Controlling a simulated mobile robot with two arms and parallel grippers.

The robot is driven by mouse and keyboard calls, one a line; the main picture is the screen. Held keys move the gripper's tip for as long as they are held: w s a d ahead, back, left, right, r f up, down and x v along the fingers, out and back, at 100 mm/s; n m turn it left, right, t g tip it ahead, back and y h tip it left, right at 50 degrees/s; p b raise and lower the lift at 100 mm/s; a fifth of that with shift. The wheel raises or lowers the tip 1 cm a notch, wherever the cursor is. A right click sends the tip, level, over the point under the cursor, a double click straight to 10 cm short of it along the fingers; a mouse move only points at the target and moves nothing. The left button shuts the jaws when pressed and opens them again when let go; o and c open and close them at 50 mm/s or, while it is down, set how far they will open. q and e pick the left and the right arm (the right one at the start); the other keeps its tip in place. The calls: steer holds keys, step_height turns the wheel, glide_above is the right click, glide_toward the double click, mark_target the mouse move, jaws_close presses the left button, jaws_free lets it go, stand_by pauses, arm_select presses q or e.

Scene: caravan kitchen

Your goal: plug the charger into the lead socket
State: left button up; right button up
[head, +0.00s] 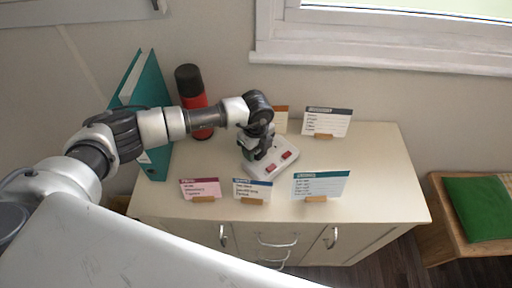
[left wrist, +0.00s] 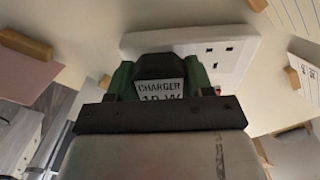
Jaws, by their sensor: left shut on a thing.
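The lead socket (head: 285,158) is a white double strip with red switches on the cabinet top. In the left wrist view the lead socket (left wrist: 240,48) shows one bare outlet with dark slots. My left gripper (head: 254,157) points down over the strip's left part. It is shut on the charger (left wrist: 160,68), a black block labelled "CHARGER", between green finger pads. The charger hides the strip's other outlet. I cannot tell whether its pins are in the outlet or just above it. In the head view the gripper hides most of the charger. My right gripper is not in view.
Standing cards in wooden holders surround the strip: pink (head: 200,188), blue (head: 253,188), teal (head: 319,185), grey (head: 327,121) and orange (head: 281,120). A red and black flask (head: 190,85) and a teal binder (head: 150,85) stand behind my left arm. The cabinet top's right side (head: 385,170) is clear.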

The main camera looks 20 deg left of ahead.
arm_select(q)
steer(key=shift+f+b, duration=0.6)
steer(key=shift+f, duration=0.25)
